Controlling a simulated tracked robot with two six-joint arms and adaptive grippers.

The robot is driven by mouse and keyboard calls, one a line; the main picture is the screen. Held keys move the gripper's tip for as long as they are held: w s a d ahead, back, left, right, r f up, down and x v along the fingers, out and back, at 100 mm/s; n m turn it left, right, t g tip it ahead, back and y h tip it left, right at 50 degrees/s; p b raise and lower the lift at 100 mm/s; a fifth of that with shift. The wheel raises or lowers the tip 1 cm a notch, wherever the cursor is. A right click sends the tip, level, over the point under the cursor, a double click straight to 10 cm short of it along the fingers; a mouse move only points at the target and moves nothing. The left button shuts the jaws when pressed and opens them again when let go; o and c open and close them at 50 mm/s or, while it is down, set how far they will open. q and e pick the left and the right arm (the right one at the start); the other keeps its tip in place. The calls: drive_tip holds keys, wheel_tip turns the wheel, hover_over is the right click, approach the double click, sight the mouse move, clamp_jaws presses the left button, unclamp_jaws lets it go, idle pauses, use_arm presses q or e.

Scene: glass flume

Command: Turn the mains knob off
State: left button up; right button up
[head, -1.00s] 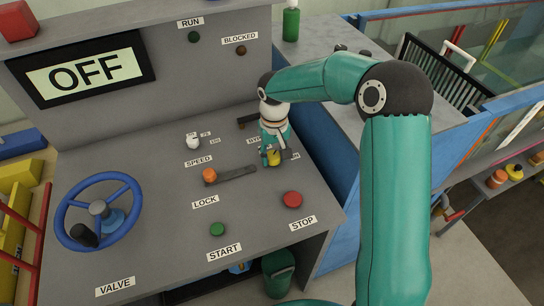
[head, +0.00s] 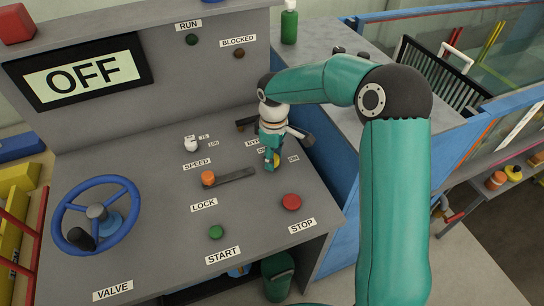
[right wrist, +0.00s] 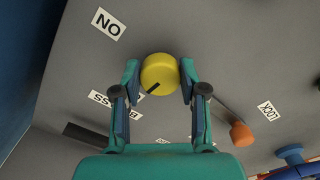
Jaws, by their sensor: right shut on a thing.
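The mains knob is a round yellow knob (right wrist: 160,72) with a black pointer mark. In the right wrist view the pointer slants to the lower left, away from the ON label (right wrist: 108,24). My right gripper (head: 271,166) is shut on the knob, one finger on each side. In the head view the fingers hide most of the knob, and the ON label (head: 293,159) shows to its right. A second label, partly hidden, lies to its left. My left gripper is out of view.
The console carries an orange lock handle (head: 208,178), a white speed knob (head: 190,143), a red stop button (head: 291,202), a green start button (head: 216,232) and a blue valve wheel (head: 97,214). The display (head: 78,77) reads OFF. A green bottle (head: 289,24) stands behind.

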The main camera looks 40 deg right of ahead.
drive_tip(key=shift+w+r, duration=0.1)
drive_tip(key=shift+w, duration=0.1)
idle(0.4)
drive_tip(key=o, duration=1.1)
drive_tip(key=shift+o, duration=0.2)
drive_tip(key=shift+s, duration=0.1)
wheel_tip(320, 180, up, 12)
drive_tip(key=shift+f, duration=0.2)
